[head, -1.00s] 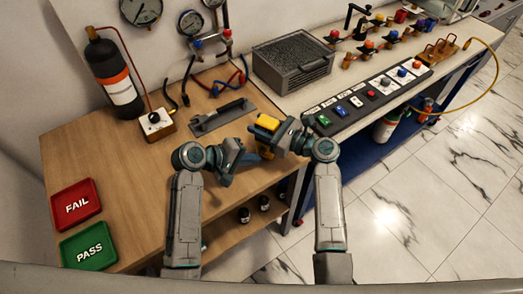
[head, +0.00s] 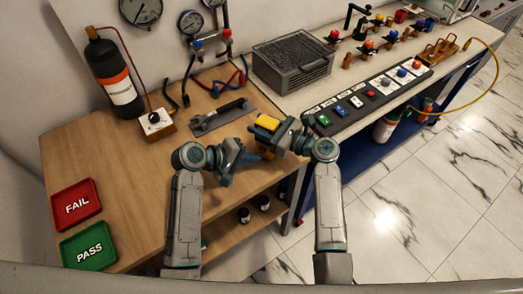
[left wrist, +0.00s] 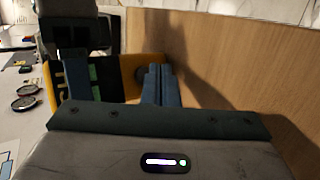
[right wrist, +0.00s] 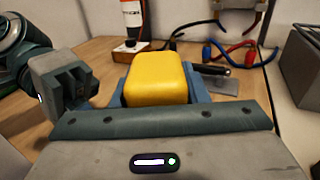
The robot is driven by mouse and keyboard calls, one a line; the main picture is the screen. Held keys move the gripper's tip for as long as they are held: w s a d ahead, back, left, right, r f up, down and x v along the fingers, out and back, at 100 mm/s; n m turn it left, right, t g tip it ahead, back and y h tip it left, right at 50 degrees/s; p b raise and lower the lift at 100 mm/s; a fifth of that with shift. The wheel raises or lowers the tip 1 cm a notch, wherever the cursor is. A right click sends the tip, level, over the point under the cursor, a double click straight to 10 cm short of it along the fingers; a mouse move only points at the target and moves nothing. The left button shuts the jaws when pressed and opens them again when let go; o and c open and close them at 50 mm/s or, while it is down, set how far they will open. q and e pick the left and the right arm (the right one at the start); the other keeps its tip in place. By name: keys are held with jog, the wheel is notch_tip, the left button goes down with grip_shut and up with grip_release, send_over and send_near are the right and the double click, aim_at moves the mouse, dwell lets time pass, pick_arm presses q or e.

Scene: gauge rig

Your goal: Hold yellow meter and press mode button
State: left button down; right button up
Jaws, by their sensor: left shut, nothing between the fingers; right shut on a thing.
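The yellow meter (head: 267,123) is held above the front right of the wooden bench by my right gripper (head: 277,136). In the right wrist view the meter (right wrist: 157,79) sits between the two fingers, its yellow back showing. My left gripper (head: 257,158) is shut and empty, close beside the meter on its left. In the left wrist view the shut fingers (left wrist: 158,84) stand in front of the meter's yellow edge (left wrist: 135,72) and part of its dark face. Whether the fingertips touch the meter, and where the mode button is, I cannot tell.
The wooden bench (head: 100,165) carries a red FAIL tray (head: 76,203) and a green PASS tray (head: 88,244) at left. A grey plate with a dark tool (head: 222,116) lies behind the grippers. A button panel (head: 368,98) lies right.

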pick_arm(q)
jog(key=shift+w+d, duration=0.1)
jog(key=shift+w, duration=0.05)
jog(key=shift+w+d, duration=0.15)
jog(key=shift+w, duration=0.1)
jog(key=shift+w+d, duration=0.15)
jog(key=shift+w, duration=0.2)
dwell(0.7)
dwell(0.3)
jog(key=shift+s+a, duration=0.4)
jog(key=shift+s, duration=0.35)
jog(key=shift+s+a, duration=0.4)
jog(key=shift+s, duration=0.35)
jog(key=shift+s+a, duration=0.45)
jog(key=shift+s, duration=0.25)
jog(key=shift+s+a, duration=0.4)
jog(key=shift+s, duration=0.35)
